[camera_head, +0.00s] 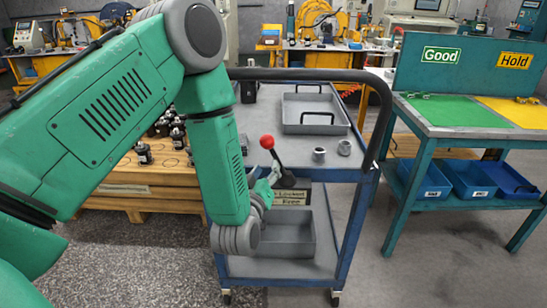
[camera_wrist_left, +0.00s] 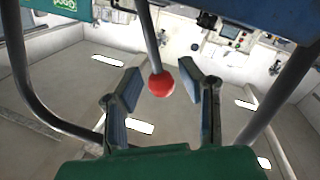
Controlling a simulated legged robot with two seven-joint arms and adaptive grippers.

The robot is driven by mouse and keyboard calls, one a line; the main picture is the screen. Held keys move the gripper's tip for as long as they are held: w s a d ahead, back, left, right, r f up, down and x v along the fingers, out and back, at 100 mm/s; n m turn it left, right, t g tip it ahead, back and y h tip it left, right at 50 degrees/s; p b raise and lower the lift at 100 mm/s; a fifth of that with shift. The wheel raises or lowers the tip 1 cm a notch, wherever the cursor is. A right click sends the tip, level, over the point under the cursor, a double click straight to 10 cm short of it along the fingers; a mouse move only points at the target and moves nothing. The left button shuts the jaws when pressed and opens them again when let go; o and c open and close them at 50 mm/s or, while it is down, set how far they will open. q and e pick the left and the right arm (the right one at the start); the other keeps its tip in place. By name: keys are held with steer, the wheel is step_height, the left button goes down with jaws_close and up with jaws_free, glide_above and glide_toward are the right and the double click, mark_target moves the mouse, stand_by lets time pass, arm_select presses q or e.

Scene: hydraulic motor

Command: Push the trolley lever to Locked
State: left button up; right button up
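The trolley lever is a dark rod with a red ball knob (camera_head: 267,142), tilted up and to the left at the trolley's near side. Next to its base is a plate with a partly hidden "Locked" label (camera_head: 292,194) and another label below it. My left gripper (camera_head: 268,184) is just below the knob, close to the rod, partly hidden by my own arm. In the left wrist view the gripper (camera_wrist_left: 163,72) is open, and the red knob (camera_wrist_left: 161,84) appears between its two fingers with a gap on both sides. My right gripper is not in view.
The trolley's top shelf (camera_head: 270,118) carries a grey tray (camera_head: 315,107) and two small grey cylindrical parts (camera_head: 319,155). Its dark handle bar (camera_head: 378,95) arches above. A wooden pallet (camera_head: 125,185) with dark parts stands left. A Good/Hold table (camera_head: 432,130) stands right.

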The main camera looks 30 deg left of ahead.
mark_target(275, 157)
arm_select(q)
steer(key=w, duration=0.5)
steer(key=shift+w+a+r, duration=0.2)
steer(key=shift+w, duration=0.15)
steer(key=shift+w+a, duration=0.4)
steer(key=shift+a, duration=0.1)
steer(key=shift+a+f, duration=0.2)
steer(key=shift+a, duration=0.2)
steer(key=shift+d+r, duration=0.1)
steer(key=shift+d, duration=0.25)
jaws_close()
steer(key=shift+d, duration=0.15)
